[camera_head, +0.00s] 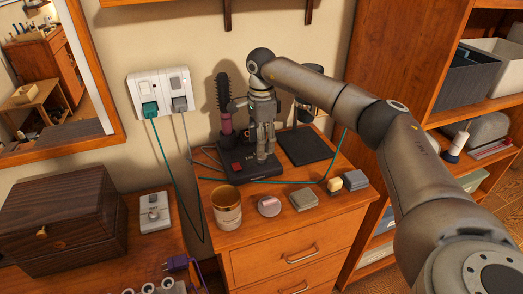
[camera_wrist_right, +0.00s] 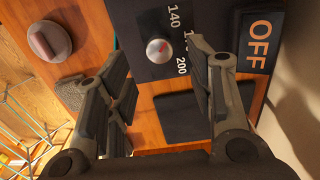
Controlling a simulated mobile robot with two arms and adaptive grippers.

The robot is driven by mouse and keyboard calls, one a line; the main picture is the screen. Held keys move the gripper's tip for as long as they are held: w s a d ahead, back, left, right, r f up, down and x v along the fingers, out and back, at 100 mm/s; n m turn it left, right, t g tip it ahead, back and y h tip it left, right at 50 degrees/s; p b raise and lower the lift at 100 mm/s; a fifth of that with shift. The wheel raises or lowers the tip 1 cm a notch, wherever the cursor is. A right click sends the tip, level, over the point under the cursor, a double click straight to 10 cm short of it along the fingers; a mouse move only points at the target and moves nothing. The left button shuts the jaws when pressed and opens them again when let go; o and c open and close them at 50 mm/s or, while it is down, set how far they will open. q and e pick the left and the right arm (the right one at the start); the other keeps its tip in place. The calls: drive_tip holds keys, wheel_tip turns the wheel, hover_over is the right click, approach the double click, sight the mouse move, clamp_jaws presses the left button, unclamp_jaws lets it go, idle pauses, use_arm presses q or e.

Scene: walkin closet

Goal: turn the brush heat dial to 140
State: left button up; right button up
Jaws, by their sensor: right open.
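The brush (camera_head: 225,105) stands upright with dark bristles and a pinkish handle on a black base (camera_head: 228,170) on the wooden dresser. In the right wrist view the heat dial (camera_wrist_right: 160,50) is a small silver knob with a red mark on the black panel. Printed labels 140, 200 and a partly hidden one between them lie beside it; an OFF plate (camera_wrist_right: 260,42) is farther right. I cannot tell exactly which number the mark points at. My right gripper (camera_head: 265,153) points down over the base, open, its fingers on either side of the dial with gaps visible. My left gripper is out of view.
A tan cup (camera_head: 227,207), a round pink-topped item (camera_head: 269,206) and small blocks (camera_head: 303,198) line the dresser front. A black mat (camera_head: 306,146) lies right of the base. Cords (camera_head: 168,165) hang from the wall outlet. A wooden box (camera_head: 65,230) sits left.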

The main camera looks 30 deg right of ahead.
wheel_tip(320, 180, up, 7)
drive_tip(key=shift+r, duration=0.15)
idle(0.6)
